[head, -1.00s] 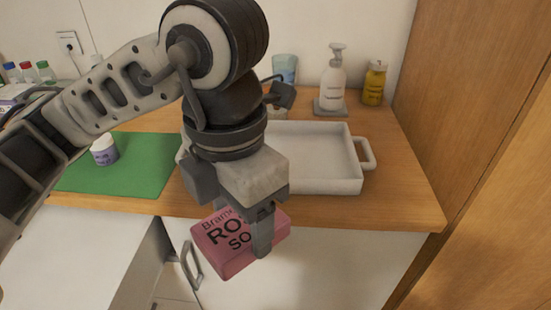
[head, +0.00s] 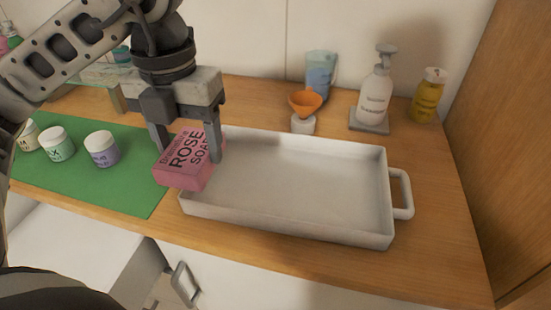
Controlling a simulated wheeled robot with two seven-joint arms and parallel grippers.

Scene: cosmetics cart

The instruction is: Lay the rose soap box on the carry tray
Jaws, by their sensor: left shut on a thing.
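The pink rose soap box (head: 186,172) is in the fingers of my left gripper (head: 187,150), with its lettered face up. My left gripper is shut on it. The box is held over the left end of the white carry tray (head: 300,229), overlapping its left wall in the picture. I cannot tell how far it is above the tray. The inside of the tray is empty where it shows. My right gripper is not in the head view.
A green mat (head: 130,190) with several small jars, such as this jar (head: 102,149), lies left of the tray. Behind the tray stand an orange funnel (head: 305,102), a blue cup (head: 320,74), a pump bottle (head: 375,92) and a yellow bottle (head: 428,97). A wooden panel rises at the right.

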